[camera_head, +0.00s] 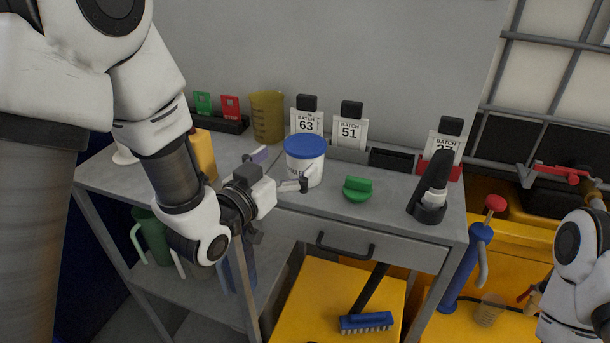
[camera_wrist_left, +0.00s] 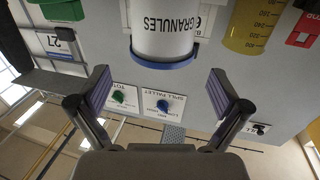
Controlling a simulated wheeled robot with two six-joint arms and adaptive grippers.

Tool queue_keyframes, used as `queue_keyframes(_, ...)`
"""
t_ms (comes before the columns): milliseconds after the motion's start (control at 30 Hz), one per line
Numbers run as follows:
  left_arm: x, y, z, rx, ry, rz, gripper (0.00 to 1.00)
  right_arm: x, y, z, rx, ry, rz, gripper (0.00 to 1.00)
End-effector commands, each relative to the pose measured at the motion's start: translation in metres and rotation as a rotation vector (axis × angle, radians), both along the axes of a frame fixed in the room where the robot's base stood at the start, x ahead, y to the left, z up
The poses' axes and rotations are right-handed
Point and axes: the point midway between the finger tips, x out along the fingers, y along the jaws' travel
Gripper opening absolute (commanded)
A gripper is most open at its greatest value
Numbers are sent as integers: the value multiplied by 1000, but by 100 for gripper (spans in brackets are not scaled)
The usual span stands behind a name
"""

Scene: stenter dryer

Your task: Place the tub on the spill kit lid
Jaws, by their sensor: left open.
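The white tub (camera_head: 304,168) with a blue lid stands upright on the grey bench top. In the left wrist view, which looks upside down, the tub (camera_wrist_left: 165,32) is labelled GRANULES. My left gripper (camera_head: 284,170) is open at the tub's left front side. In the left wrist view the fingers of the left gripper (camera_wrist_left: 164,93) are spread wider than the tub, which stands ahead of the gap between them. A flat yellow surface (camera_head: 322,290) lies below the bench; I cannot tell whether it is the spill kit lid. My right gripper is not visible.
A green knob-like item (camera_head: 357,188), a dark stand (camera_head: 430,197), a yellow jug (camera_head: 267,117) and batch-labelled bottles (camera_head: 306,118) share the bench. A blue brush (camera_head: 366,322) lies over the yellow surface. A drawer handle (camera_head: 345,247) juts from the bench front. A blue pump (camera_head: 468,265) stands right.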

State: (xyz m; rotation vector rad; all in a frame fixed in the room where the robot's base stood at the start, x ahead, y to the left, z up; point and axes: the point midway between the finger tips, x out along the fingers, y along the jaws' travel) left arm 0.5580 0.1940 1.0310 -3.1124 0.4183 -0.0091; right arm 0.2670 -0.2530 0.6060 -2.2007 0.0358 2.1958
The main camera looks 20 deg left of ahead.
Motion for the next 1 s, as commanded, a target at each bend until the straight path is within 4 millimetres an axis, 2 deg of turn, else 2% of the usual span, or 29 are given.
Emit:
queue_keyframes(33,7,-2,4,2,0,-1,100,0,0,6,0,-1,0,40)
queue_keyframes(400,62,-15,2,1,2,-1,100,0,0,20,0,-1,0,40)
queue_keyframes(633,65,-15,1,-1,2,-1,100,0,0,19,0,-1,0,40)
queue_keyframes(767,65,-15,1,-1,2,-1,54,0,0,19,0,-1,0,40)
queue_keyframes(800,65,-15,1,0,2,-1,40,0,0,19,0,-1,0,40)
queue_keyframes(867,65,-15,1,0,2,-1,39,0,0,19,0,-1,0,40)
queue_keyframes(900,65,-15,2,-1,1,-1,32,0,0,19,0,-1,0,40)
queue_keyframes(1000,65,-15,2,-1,1,0,32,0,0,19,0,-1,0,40)
